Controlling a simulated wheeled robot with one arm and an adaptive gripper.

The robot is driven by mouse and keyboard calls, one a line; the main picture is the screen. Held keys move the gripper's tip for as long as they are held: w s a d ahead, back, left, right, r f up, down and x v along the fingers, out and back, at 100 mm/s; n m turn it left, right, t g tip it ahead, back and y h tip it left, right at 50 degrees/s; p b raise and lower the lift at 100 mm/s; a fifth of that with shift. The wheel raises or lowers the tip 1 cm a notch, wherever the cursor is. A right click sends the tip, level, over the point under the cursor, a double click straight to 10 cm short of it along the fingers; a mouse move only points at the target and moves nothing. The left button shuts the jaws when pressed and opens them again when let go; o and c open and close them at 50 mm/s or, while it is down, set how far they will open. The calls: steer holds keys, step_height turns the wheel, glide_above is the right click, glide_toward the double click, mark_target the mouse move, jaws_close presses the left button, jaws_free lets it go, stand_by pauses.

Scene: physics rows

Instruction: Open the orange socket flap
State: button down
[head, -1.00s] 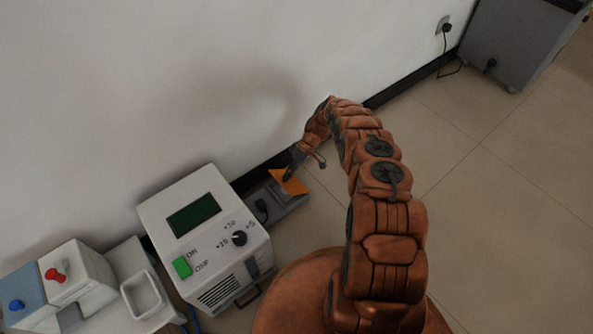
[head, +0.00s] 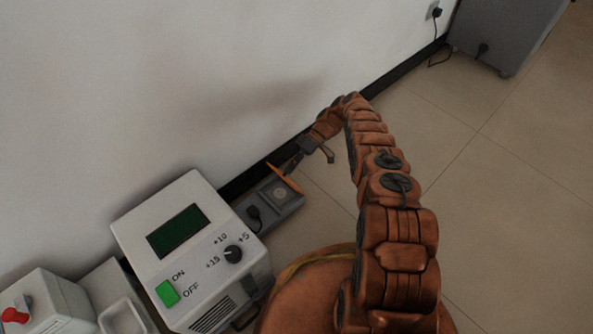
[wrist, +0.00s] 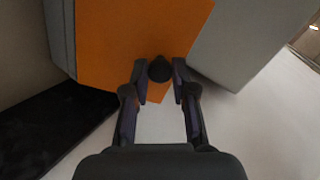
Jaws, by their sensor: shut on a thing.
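The orange socket flap (head: 284,178) shows nearly edge-on in the head view, standing up from the far side of a grey socket box (head: 289,209). A round socket face (head: 277,193) is uncovered in front of it. My gripper (head: 295,164) is at the flap's wall-side face. In the wrist view the flap (wrist: 125,35) fills the upper middle, with a small dark knob (wrist: 160,68) on it. My gripper (wrist: 160,76) has its two fingertips on either side of this knob, shut on it. Part of the gripper tip is hidden behind the flap in the head view.
A black plug (head: 254,213) sits in the left part of the socket box. A white device (head: 195,250) with a green screen and dial stands close at left. The wall and dark skirting (head: 240,183) run just behind. Floor at right is clear.

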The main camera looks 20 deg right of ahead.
steer(key=shift+w+b, duration=0.1)
steer(key=shift+b, duration=0.25)
stand_by(0.3)
steer(key=c, duration=0.9)
jaws_free()
steer(key=shift+c, duration=0.2)
steer(key=shift+r, duration=0.1)
step_height(320, 180, up, 10)
steer(key=shift+d, duration=0.1)
stand_by(0.4)
